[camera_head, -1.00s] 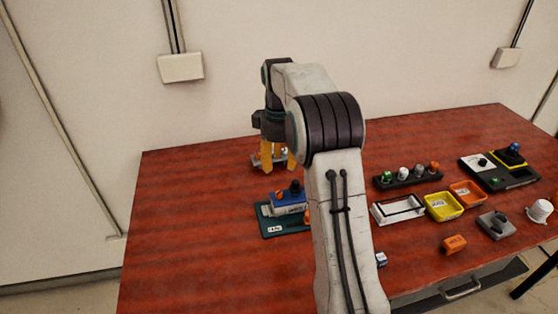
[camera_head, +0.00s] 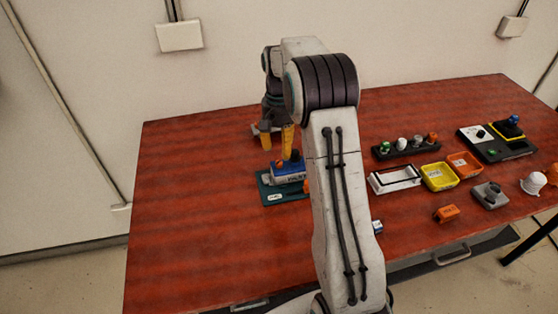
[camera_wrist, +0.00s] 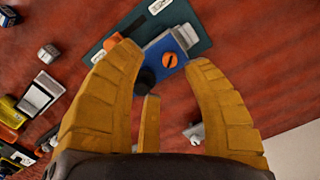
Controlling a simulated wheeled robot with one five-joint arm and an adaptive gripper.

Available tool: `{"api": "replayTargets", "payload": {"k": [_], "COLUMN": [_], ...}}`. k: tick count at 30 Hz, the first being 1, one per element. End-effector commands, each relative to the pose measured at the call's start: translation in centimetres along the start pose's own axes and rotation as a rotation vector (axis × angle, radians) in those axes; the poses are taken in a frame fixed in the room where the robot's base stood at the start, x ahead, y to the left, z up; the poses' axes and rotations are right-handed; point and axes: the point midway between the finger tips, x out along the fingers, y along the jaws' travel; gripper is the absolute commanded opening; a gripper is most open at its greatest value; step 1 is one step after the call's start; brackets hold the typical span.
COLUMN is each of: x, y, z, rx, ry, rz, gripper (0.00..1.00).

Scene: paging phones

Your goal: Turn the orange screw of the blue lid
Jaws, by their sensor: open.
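The blue lid (camera_wrist: 155,47) is on a small box on a dark green plate (camera_wrist: 197,25) in the wrist view. The orange screw (camera_wrist: 169,60), a round head with a dark slot, sits on it between my fingertips and apart from them. A black knob (camera_wrist: 145,78) is beside the screw, close to my third finger. My gripper (camera_wrist: 163,60) is open and empty, with fingers either side of the lid. In the head view my gripper (camera_head: 277,146) is just above and behind the blue box (camera_head: 290,173); the screw cannot be made out there.
To the right in the head view are a row of coloured knobs (camera_head: 407,146), a white frame (camera_head: 395,179), a yellow tray (camera_head: 439,177), an orange tray (camera_head: 465,164) and an orange block (camera_head: 446,213). The left of the table is clear.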

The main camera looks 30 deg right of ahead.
Motion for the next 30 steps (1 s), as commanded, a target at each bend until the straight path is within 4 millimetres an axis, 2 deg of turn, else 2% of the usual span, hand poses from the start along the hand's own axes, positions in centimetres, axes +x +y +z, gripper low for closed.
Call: {"api": "replayTargets", "payload": {"k": [21, 30], "x": [0.8, 0.8], "y": [-0.5, -0.6], "z": [-1.3, -1.7], "rx": [1.317, 1.704], "ry": [0.039, 0.035], "rz": [-0.062, -0.091], "gripper": [0.45, 0.45]}}
